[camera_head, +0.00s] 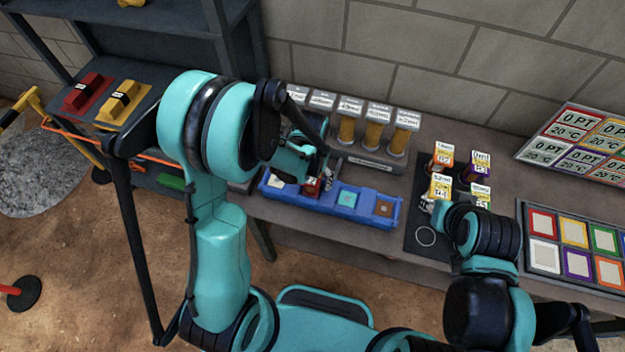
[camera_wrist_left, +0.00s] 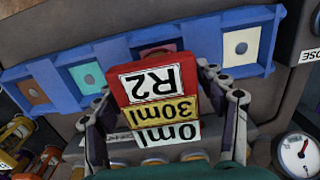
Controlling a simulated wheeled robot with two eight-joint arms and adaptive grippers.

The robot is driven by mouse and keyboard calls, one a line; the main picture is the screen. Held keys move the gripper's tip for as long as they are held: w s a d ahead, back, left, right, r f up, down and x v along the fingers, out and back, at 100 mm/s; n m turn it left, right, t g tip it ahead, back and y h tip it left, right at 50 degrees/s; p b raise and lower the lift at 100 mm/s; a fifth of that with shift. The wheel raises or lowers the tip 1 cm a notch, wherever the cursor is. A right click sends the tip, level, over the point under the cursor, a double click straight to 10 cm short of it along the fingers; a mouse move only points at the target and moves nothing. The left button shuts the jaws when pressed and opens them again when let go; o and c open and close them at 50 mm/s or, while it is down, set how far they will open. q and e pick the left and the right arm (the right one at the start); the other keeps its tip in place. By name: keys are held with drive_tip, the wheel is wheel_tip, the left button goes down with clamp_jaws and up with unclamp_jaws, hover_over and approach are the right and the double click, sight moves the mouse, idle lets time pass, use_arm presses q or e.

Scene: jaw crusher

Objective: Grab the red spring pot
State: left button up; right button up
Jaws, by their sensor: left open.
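The red spring pot (camera_head: 312,187) is at the blue tray, in front of its red-marked compartment. In the left wrist view the red pot (camera_wrist_left: 152,68) shows a red top labelled "R2", with a yellow "30ml" label and a white "0ml" label below. My left gripper (camera_head: 318,180) is at the pot. In the left wrist view its fingers (camera_wrist_left: 165,115) stand apart on either side of the pot, open. Whether they touch it is unclear. My right gripper (camera_head: 430,202) is beside several labelled pots on the dark mat; its jaws are too small to read.
The blue tray (camera_head: 390,222) has teal, brown and white compartments in view. Behind it stands a rack (camera_head: 372,163) of amber cylinders. Labelled pots (camera_head: 440,157) stand on the mat. A coloured-square board (camera_head: 545,255) lies at right. A dial (camera_wrist_left: 298,155) shows in the left wrist view.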

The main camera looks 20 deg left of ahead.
use_arm(q)
drive_tip(key=shift+f, duration=0.5)
drive_tip(key=shift+c, duration=0.3)
drive_tip(key=shift+r, duration=0.1)
drive_tip(key=c, duration=1.4)
